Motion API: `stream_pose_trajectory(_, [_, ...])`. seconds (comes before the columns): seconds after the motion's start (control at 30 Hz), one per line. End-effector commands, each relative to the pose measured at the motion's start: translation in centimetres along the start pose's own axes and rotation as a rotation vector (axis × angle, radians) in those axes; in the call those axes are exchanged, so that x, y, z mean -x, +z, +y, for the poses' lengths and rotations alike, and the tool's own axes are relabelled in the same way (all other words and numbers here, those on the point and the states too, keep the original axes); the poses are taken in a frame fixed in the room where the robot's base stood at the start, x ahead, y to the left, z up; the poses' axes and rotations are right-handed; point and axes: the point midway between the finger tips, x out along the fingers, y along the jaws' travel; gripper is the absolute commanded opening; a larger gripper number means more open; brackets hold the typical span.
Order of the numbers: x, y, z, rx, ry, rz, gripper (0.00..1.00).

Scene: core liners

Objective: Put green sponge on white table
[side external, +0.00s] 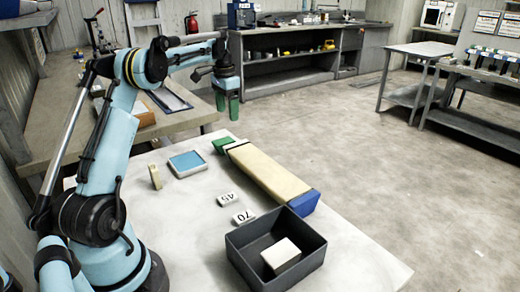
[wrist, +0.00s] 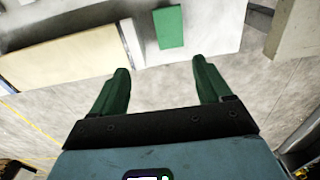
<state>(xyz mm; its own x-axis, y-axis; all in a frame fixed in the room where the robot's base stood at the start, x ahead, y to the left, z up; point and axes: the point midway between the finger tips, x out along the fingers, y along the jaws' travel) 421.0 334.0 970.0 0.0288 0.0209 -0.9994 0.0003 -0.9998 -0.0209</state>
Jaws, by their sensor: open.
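The green sponge (side external: 221,145) appears as a flat green block near the far edge of the white table (side external: 185,215), beside the far end of a long beige core. In the wrist view the sponge (wrist: 169,27) lies on the white tabletop (wrist: 205,30), close to its edge. My gripper (side external: 227,106) is above the far edge of the table, higher than the sponge and apart from it. In the wrist view my gripper (wrist: 161,66) has its two green fingers spread wide with nothing between them. The sponge shows beyond the fingertips.
The long beige core (side external: 268,174) has a blue end (side external: 305,201). A dark grey box (side external: 276,250) holds a white block. A blue-topped tray (side external: 187,164), a small beige block (side external: 155,177) and number tags (side external: 243,217) stand nearby. The table's near left is clear.

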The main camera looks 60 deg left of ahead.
Motion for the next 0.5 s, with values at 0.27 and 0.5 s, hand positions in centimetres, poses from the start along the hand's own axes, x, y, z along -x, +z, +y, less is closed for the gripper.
stream_pose_trajectory(0.27, [4.6, -0.7, 9.9, -0.007, -0.064, 0.126, 0.78])
stream_pose_trajectory(0.5, [6.5, 1.7, 18.4, -0.006, -0.085, 0.257, 0.78])
